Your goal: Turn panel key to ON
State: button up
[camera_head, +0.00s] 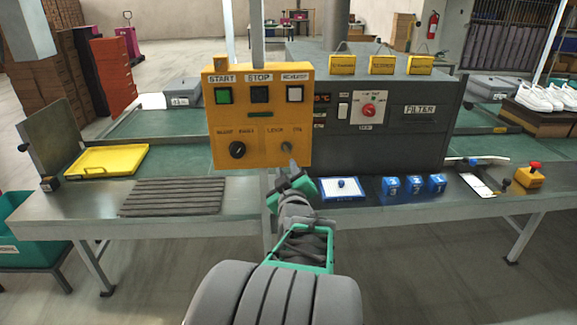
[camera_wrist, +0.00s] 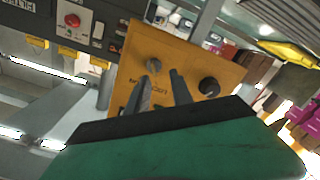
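The yellow control panel (camera_head: 258,128) stands upright on the bench, with START, STOP and a third labelled button above. The small grey key switch (camera_head: 286,146) is at its lower right, and a black knob (camera_head: 237,149) at its lower left. My gripper (camera_head: 292,167) is just in front of and below the key. In the wrist view the panel (camera_wrist: 182,60) appears turned, with the key (camera_wrist: 153,65) just beyond the fingertips, nearer the left finger. My gripper (camera_wrist: 161,76) is open, with a gap between its fingers and nothing held. I cannot tell whether it touches the key.
A dark grey filter machine (camera_head: 420,145) with a red knob (camera_head: 369,110) adjoins the panel on the right. A yellow tray (camera_head: 110,160) lies to the left. Blue blocks (camera_head: 412,185) and a blue-edged white board (camera_head: 342,189) lie on the bench front at right.

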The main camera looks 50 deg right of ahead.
aim_at(288, 153)
jog(key=shift+h, duration=0.4)
jog(key=x, duration=0.2)
jog(key=p+x, duration=0.1)
jog(key=x, duration=0.4)
jog(key=shift+s+d+r, duration=0.1)
jog(key=shift+d+r, duration=0.1)
jog(key=shift+d, duration=0.45)
jog(key=shift+c, duration=0.2)
grip_shut()
